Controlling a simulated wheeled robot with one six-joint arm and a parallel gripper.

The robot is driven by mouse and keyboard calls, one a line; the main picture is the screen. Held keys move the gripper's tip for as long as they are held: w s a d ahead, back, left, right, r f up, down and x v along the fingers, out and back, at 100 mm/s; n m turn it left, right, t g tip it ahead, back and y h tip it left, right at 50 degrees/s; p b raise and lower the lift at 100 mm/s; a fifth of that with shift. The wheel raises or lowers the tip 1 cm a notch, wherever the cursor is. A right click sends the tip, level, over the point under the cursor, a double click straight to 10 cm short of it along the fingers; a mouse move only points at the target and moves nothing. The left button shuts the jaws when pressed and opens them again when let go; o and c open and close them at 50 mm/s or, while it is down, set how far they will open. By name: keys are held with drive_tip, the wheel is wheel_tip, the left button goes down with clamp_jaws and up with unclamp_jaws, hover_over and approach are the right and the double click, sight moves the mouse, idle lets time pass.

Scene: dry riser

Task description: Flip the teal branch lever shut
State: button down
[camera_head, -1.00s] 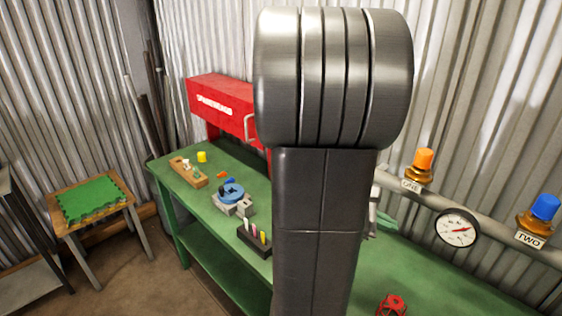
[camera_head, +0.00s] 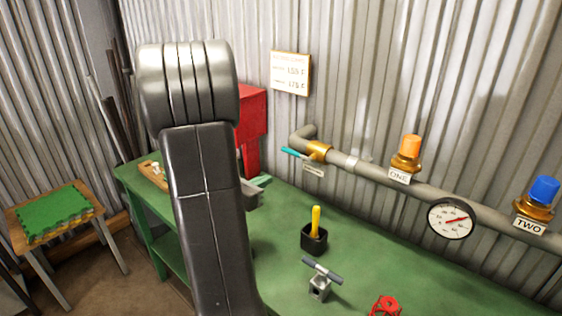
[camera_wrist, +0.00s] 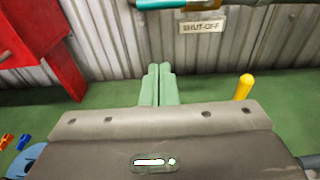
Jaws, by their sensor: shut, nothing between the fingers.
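The teal lever (camera_head: 292,152) sticks out to the left from a brass valve (camera_head: 320,151) at the left end of the wall pipe. In the wrist view its teal handle (camera_wrist: 180,4) lies roughly level at the top edge, partly cut off. A "SHUT-OFF" tag (camera_wrist: 201,27) hangs below it. My gripper (camera_head: 265,181) is in front of and below the lever, apart from it, over the bench. In the wrist view the green fingertips (camera_wrist: 158,68) are together and empty, below and left of the tag.
On the green bench (camera_head: 380,265) are a black holder with a yellow peg (camera_head: 316,222), a grey clamp (camera_head: 320,282) and a red handwheel (camera_head: 386,305). A red cabinet (camera_head: 252,118) stands left of the lever. A gauge (camera_head: 450,218) and orange and blue caps line the pipe.

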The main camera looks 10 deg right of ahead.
drive_tip(key=p+x, duration=0.2)
drive_tip(key=x, duration=0.9)
drive_tip(key=r, duration=0.1)
drive_tip(key=a+r+p, duration=0.1)
drive_tip(key=s+r, duration=0.1)
drive_tip(key=r, duration=0.1)
drive_tip(key=shift+a, duration=0.15)
drive_tip(key=shift+r+m+b, duration=0.35)
drive_tip(key=shift+m+b, duration=0.35)
drive_tip(key=shift+b, duration=0.65)
wheel_tip(320, 180, up, 8)
drive_tip(key=m+t+b, duration=0.3)
drive_tip(key=m+b, duration=1.2)
drive_tip(key=b, duration=1.5)
hover_over(295, 154)
drive_tip(key=s, duration=0.3)
drive_tip(key=shift+d+m+b, duration=0.25)
drive_tip(key=shift+m+b, duration=0.05)
drive_tip(key=shift+b, duration=0.25)
drive_tip(key=shift+r, duration=0.1)
